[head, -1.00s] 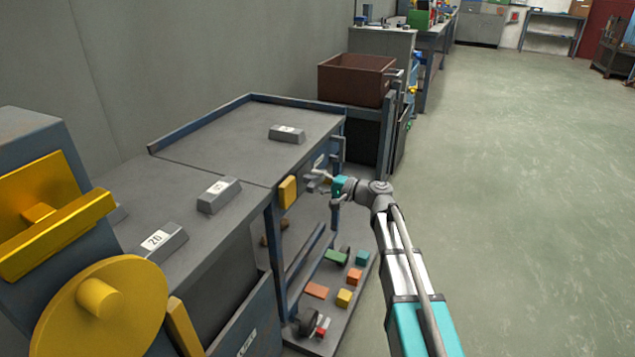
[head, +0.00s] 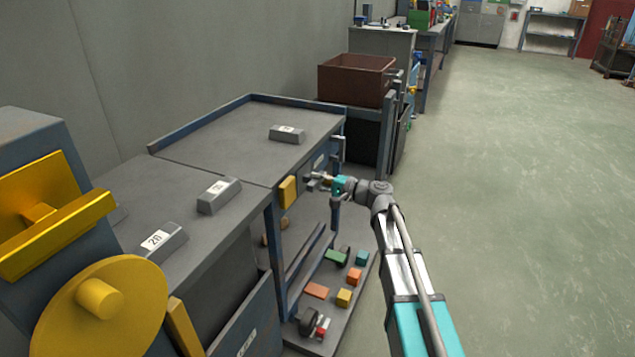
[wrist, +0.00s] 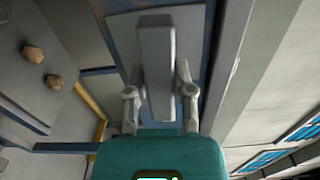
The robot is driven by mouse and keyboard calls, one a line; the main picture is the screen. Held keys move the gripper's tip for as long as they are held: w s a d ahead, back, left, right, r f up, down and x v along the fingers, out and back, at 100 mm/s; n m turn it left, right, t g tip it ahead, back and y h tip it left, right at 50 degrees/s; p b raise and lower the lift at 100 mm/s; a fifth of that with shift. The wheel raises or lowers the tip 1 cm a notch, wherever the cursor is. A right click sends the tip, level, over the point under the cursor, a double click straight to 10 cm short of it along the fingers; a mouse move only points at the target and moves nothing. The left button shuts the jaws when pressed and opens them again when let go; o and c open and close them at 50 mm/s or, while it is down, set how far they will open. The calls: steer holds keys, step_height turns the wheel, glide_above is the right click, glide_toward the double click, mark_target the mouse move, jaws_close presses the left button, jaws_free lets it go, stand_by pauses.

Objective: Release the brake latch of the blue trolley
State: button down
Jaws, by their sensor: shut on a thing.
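The blue trolley (head: 205,120) stands by the wall, with a grey top and a blue frame. The brake latch (wrist: 157,55) is a grey bar standing out from the trolley's side, seen in the wrist view. My gripper (head: 318,180) reaches the trolley's side from the right. In the wrist view its fingers (wrist: 158,82) lie on either side of the bar and are shut on it. In the head view the latch is small and mostly covered by the fingers.
A yellow block (head: 288,192) sits on the trolley's corner, left of my gripper. A metal bar (head: 287,134) lies on top. Coloured blocks (head: 317,291) lie on the lower shelf. A brown bin (head: 355,80) stands behind. The floor (head: 520,200) at right is clear.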

steer(key=m, duration=1.3)
steer(key=shift+s+m, duration=0.1)
steer(key=shift+m, duration=2)
steer(key=shift+c, duration=2.4)
jaws_free()
steer(key=shift+d, duration=0.1)
